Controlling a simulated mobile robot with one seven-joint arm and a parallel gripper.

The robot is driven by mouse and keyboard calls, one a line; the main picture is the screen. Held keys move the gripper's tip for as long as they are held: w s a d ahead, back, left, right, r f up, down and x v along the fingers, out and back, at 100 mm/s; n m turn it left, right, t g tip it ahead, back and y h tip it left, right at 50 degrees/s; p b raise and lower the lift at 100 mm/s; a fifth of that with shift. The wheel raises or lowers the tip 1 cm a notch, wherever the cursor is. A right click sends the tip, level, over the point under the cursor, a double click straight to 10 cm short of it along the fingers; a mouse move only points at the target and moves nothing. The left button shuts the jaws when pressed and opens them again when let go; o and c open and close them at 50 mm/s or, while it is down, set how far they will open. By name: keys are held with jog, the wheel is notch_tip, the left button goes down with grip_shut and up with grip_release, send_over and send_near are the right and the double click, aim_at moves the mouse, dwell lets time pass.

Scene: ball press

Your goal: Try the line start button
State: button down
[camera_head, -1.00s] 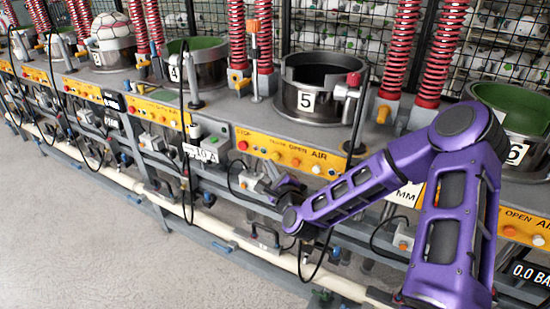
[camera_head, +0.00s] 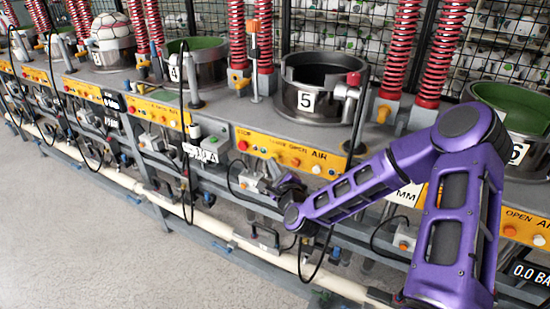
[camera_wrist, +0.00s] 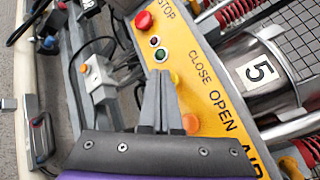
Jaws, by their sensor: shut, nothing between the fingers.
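My gripper (camera_head: 283,184) is in front of the yellow station 5 control panel (camera_head: 285,153), below its button row. In the wrist view its fingers (camera_wrist: 160,78) are together and empty, appearing over the panel (camera_wrist: 205,75). A yellow button (camera_wrist: 175,77) and an orange button (camera_wrist: 190,122) are near the fingers. No label reading line start is legible. Contact with any button cannot be told.
A grey box with an orange button (camera_wrist: 83,68) and cables is left of the fingers in the wrist view. The station 5 mould (camera_head: 315,92) stands above the panel. A pale pipe (camera_head: 225,228) runs low along the line. The floor (camera_head: 90,220) in front is clear.

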jog(key=shift+w+d, duration=0.25)
jog(key=shift+w, duration=0.1)
dwell(0.7)
jog(key=shift+s, duration=0.1)
jog(key=shift+s+a, duration=0.5)
jog(key=shift+s, duration=0.15)
jog(key=shift+s+a+b, duration=0.15)
jog(key=shift+s+a, duration=0.55)
jog(key=shift+s, duration=0.35)
jog(key=shift+s+a+b, duration=0.15)
jog(key=shift+s+a, duration=0.55)
jog(key=shift+s, duration=0.35)
